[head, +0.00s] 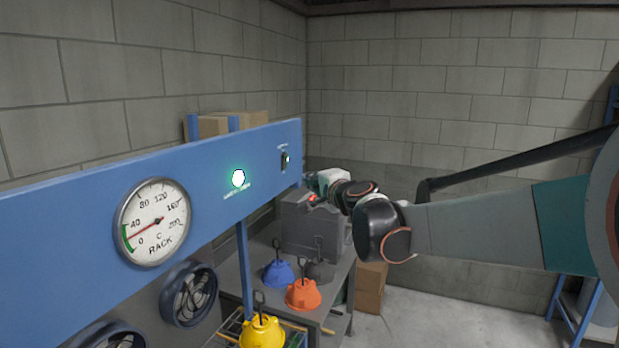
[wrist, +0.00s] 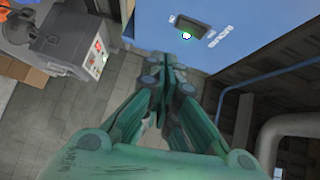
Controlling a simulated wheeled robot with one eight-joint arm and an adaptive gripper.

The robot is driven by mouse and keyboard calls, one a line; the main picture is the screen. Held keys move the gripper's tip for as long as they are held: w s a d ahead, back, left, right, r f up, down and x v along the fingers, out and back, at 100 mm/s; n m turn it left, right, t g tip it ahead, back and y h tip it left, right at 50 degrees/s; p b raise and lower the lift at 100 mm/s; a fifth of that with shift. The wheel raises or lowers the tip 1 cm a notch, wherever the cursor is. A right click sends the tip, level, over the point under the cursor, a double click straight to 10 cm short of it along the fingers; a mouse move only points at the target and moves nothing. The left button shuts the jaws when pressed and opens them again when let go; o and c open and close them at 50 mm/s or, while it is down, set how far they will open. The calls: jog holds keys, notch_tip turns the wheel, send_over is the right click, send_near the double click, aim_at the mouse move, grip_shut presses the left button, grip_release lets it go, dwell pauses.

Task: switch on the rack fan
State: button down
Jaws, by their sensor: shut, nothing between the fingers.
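A small dark switch (head: 284,160) with a green light sits near the far end of the blue panel (head: 80,232). The switch also shows in the wrist view (wrist: 187,27), with its label too small to read. My gripper (wrist: 166,62) is shut and empty, its fingertips below the switch in the wrist view and apart from it in the picture. In the head view my gripper (head: 322,181) is beside the panel's far end, partly hidden by my wrist. A black round fan (head: 188,293) hangs below the panel; whether it turns cannot be told.
A lit green-white lamp (head: 238,178) and a round gauge (head: 153,222) are on the panel. A grey machine (head: 308,228) stands on the table under my wrist. A pipe (wrist: 285,130) shows in the wrist view.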

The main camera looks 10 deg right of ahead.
jog(key=s, duration=0.2)
jog(key=s+d, duration=0.1)
jog(key=s, duration=0.2)
jog(key=shift+s+d+f, duration=0.1)
jog(key=shift+s+f, duration=0.05)
jog(key=s+a+f+n+g+y+b, duration=0.1)
jog(key=s+a+f+n+g+b, duration=0.15)
jog(key=s+f+n+b, duration=0.5)
jog(key=s+a+f+n+g+y+b, duration=0.15)
jog(key=s+a+f+b, duration=0.25)
jog(key=s+f+b, duration=0.7)
jog(key=s+d+f+n+g+h+b, duration=0.1)
jog(key=s+d+f+n+g+b, duration=0.1)
jog(key=s+f, duration=0.3)
jog(key=s+d+f+n+g+h+b, duration=0.2)
jog(key=s+f, duration=0.4)
jog(key=f, duration=0.7)
jog(key=s+d+f+n+g+h+b, duration=0.1)
jog(key=s+f+n+h+b, duration=0.1)
jog(key=s+f, duration=0.4)
notch_tip(320, 180, down, 4)
jog(key=shift+d+r+g+b, duration=0.1)
jog(key=shift+d+g+b, duration=0.3)
jog(key=shift+b, duration=0.5)
